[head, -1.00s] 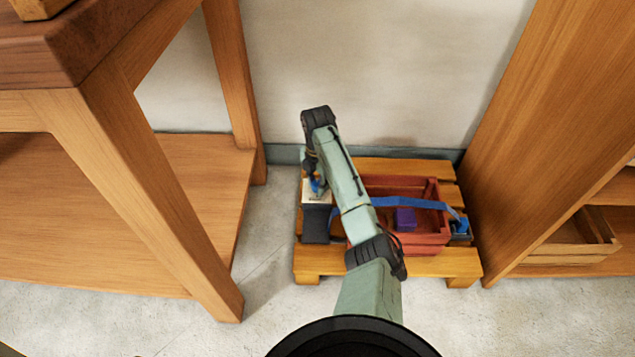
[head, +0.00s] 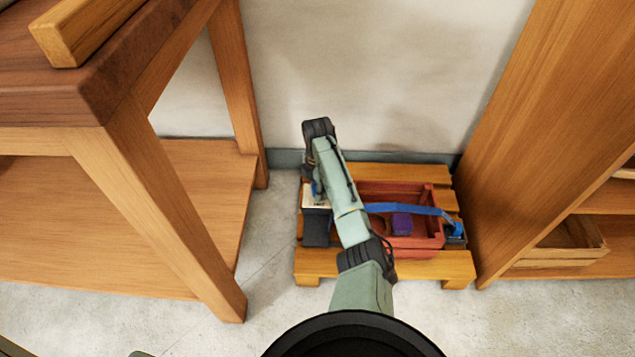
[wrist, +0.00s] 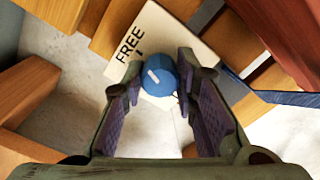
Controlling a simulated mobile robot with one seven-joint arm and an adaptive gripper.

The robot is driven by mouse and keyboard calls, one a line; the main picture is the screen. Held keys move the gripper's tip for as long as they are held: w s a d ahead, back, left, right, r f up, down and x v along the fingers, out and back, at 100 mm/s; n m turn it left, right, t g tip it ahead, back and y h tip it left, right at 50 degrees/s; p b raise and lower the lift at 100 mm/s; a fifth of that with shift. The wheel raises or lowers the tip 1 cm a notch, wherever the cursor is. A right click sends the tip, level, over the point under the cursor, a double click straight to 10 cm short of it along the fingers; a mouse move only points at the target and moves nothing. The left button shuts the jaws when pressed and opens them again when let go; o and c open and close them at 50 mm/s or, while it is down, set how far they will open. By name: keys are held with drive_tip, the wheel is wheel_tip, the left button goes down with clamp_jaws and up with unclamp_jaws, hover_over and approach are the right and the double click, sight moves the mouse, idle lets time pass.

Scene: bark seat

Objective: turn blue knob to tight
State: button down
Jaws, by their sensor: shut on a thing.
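The blue knob (wrist: 162,80) has a white pointer mark and sits on a cream plate (wrist: 157,27) printed with the word FREE. In the wrist view the pointer is tilted, its upper end toward the upper left, on the side of FREE. No other word on the plate is readable. My gripper (wrist: 159,68) is shut on the knob, one finger on each side. In the head view my arm covers most of the knob; a bit of blue shows beside the cream plate (head: 311,201), above a dark grey block.
A wooden pallet (head: 425,268) carries a red crate (head: 418,243) with a purple block (head: 401,222) inside. A blue strap (head: 420,210) crosses the crate. A wooden table (head: 165,215) stands left, a wooden shelf unit (head: 535,110) right, and the wall is behind.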

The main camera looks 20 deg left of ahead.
drive_tip(key=m+p, duration=0.3)
drive_tip(key=shift+r+m, duration=0.25)
drive_tip(key=shift+m, duration=0.15)
drive_tip(key=m+p, duration=0.3)
drive_tip(key=shift+m, duration=0.3)
drive_tip(key=m+p, duration=0.2)
drive_tip(key=m, duration=0.1)
drive_tip(key=shift+f+m, duration=0.15)
drive_tip(key=shift+m, duration=0.25)
drive_tip(key=m+p, duration=0.1)
drive_tip(key=m, duration=0.3)
drive_tip(key=shift+s, duration=0.1)
drive_tip(key=m+p, duration=0.1)
drive_tip(key=m, duration=0.3)
drive_tip(key=m+p, duration=0.1)
drive_tip(key=m, duration=0.3)
drive_tip(key=shift+f+m, duration=0.1)
drive_tip(key=shift+m, duration=0.2)
drive_tip(key=m, duration=0.4)
drive_tip(key=shift+m+p, duration=0.35)
drive_tip(key=shift+m, duration=1.85)
